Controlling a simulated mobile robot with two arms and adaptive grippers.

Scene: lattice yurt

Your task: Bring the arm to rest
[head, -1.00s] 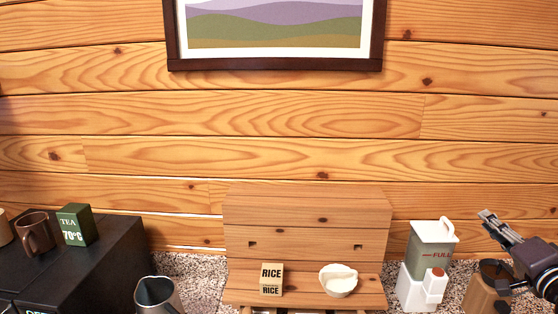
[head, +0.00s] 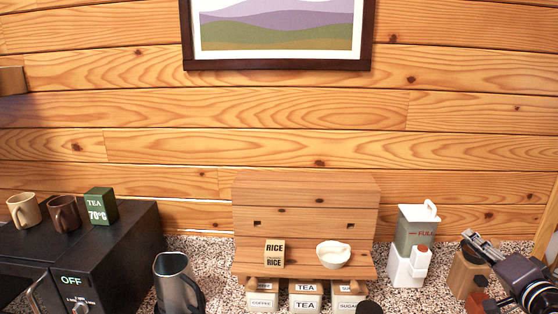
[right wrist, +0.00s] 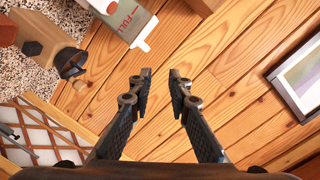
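My right gripper (head: 478,240) is raised at the right side of the head view, beside a wooden grinder-like object (head: 466,272). In the right wrist view its two fingers (right wrist: 161,82) stand apart with a gap between them and nothing in it. Wood planks of the wall show behind the fingers. My left gripper is not seen in either view.
A grey-and-white dispenser (head: 409,262) stands left of my right gripper. A wooden shelf (head: 305,262) holds a rice box (head: 274,253) and a white bowl (head: 333,255). A metal jug (head: 174,283) and a black appliance (head: 120,245) with mugs and a tea box stand left.

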